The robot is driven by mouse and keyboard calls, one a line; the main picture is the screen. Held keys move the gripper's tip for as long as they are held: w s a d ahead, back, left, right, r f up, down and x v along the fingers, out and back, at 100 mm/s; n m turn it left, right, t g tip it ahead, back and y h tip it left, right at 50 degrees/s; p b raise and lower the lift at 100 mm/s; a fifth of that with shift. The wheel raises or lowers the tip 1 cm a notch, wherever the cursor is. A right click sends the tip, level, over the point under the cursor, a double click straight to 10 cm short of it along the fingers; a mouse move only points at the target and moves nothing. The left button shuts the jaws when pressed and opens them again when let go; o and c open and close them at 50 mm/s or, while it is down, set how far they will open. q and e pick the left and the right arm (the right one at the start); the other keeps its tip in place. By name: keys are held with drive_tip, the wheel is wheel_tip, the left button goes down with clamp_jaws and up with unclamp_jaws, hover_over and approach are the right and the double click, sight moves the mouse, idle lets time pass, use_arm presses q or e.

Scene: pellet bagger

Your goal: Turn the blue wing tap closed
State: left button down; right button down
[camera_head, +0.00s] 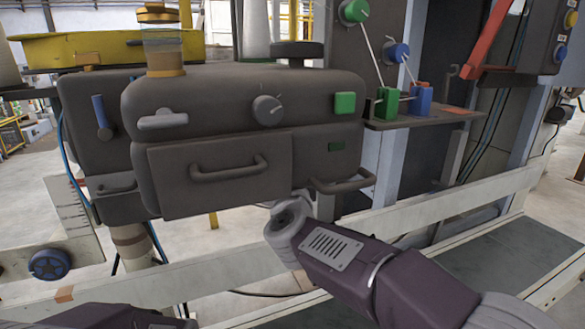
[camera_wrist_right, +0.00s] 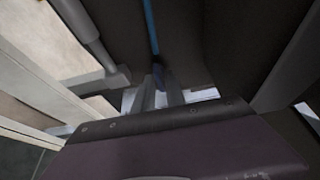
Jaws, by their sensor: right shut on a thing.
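My right gripper (camera_head: 285,208) reaches under the grey machine housing in the head view, and its fingertips are mostly hidden there. In the right wrist view my right gripper (camera_wrist_right: 160,92) has its fingers closed together on a narrow dark blue piece, which looks like a wing of the blue wing tap (camera_wrist_right: 159,74). The tap is hidden in the head view, and how far it is turned cannot be told. My left forearm shows at the bottom left of the head view; its fingers are out of the picture.
The grey machine (camera_head: 215,85) has a drawer handle (camera_head: 230,170) and a lower bar handle (camera_head: 343,185) close above my right gripper. A pale rail (camera_head: 450,205) runs behind my right arm. A blue star knob (camera_head: 49,264) is at the left. A blue line (camera_wrist_right: 151,25) shows beyond the fingers.

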drive_tip(key=c, duration=1.5)
unclamp_jaws()
drive_tip(key=shift+c, duration=0.2)
drive_tip(key=s+p, duration=0.1)
drive_tip(key=s, duration=0.8)
